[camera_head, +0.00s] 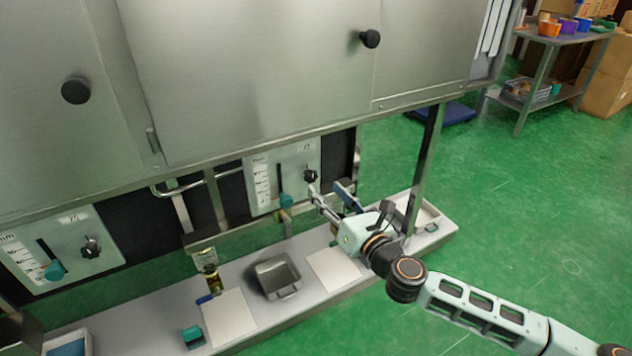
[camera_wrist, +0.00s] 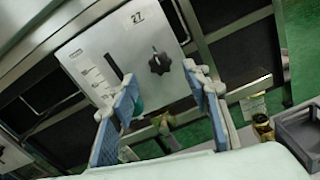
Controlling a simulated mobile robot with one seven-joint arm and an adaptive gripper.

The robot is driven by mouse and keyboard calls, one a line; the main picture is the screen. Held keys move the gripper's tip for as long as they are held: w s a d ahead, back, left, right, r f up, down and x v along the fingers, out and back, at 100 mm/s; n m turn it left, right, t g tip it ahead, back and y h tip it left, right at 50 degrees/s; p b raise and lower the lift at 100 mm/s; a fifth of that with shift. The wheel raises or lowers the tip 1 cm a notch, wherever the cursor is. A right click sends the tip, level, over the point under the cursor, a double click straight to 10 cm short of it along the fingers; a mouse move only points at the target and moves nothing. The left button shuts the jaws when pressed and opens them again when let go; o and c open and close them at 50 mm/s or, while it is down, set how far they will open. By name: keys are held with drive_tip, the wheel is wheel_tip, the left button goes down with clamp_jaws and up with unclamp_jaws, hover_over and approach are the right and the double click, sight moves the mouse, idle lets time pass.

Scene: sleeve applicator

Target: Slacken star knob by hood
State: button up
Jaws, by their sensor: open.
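A black star knob (camera_head: 310,176) sits on a pale scale plate (camera_head: 262,189) under the steel cabinet. In the wrist view the same knob (camera_wrist: 159,63) shows on its plate (camera_wrist: 95,50), ahead of and between my fingers. My gripper (camera_head: 328,190) is open and empty, with its fingers pointing at this plate; the wrist view shows the blue-padded fingers of my gripper (camera_wrist: 160,82) spread apart. The knob looks clear of both fingers. A second star knob (camera_head: 91,248) is on another scale plate (camera_head: 28,243) at the left.
A teal slider handle (camera_head: 286,201) is beside the nearer knob, left of my fingers. A bent metal rail (camera_head: 180,188) runs under the cabinet (camera_head: 250,70). The shelf below holds a grey tray (camera_head: 277,275) and papers (camera_head: 229,318). Green floor (camera_head: 520,230) is open at right.

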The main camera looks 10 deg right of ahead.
sight(313, 177)
drive_tip(key=shift+b+x, duration=0.35)
drive_tip(key=shift+x, duration=2.65)
drive_tip(key=shift+c, duration=0.7)
drive_tip(key=c, duration=1)
